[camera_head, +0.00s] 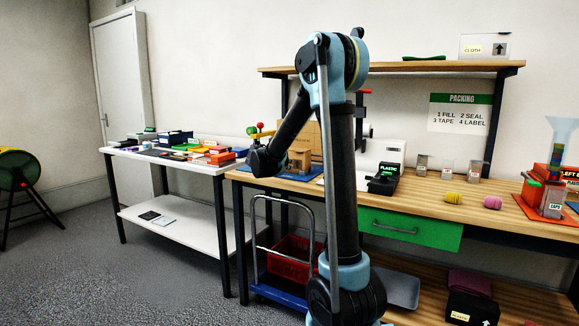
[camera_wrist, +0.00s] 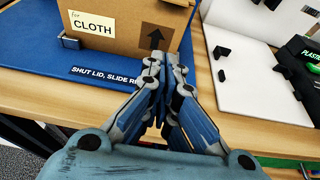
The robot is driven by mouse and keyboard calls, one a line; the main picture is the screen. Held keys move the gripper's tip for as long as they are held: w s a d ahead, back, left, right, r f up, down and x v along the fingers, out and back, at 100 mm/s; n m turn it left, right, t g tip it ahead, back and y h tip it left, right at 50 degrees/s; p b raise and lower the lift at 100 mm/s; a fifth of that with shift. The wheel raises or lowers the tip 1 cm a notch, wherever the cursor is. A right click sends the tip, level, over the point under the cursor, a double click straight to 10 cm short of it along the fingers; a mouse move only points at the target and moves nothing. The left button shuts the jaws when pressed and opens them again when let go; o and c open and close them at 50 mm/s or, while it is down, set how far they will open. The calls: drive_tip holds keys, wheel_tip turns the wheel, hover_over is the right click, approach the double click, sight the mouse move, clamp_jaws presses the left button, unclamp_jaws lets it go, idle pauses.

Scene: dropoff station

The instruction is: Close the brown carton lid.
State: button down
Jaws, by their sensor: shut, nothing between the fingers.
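The brown carton (camera_wrist: 126,33) stands on a blue mat (camera_wrist: 30,58) in the wrist view. Its front bears a "for CLOTH" label and a dark up-arrow patch; its top is cut off by the frame. My gripper (camera_wrist: 163,68) is shut and empty, its fingertips in front of the carton's lower right front, close to the arrow patch. I cannot tell whether they touch it. In the head view the carton (camera_head: 312,135) is partly hidden behind my arm, with brown panels standing up; the lid's exact angle is unclear. The gripper's fingers are not clearly visible there.
A white board (camera_wrist: 238,75) with black fittings lies right of the mat. A black "PLASTIC" holder (camera_head: 384,180) stands right of my arm on the wooden bench (camera_head: 415,197). A shelf (camera_head: 420,68) spans above. A white table (camera_head: 135,156) with boxes stands at left.

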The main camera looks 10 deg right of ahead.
sight(300, 167)
drive_tip(key=x, duration=0.8)
wheel_tip(300, 167, up, 2)
drive_tip(key=shift+s+a+r, duration=0.1)
drive_tip(key=shift+s, duration=0.05)
drive_tip(key=shift+r, duration=0.95)
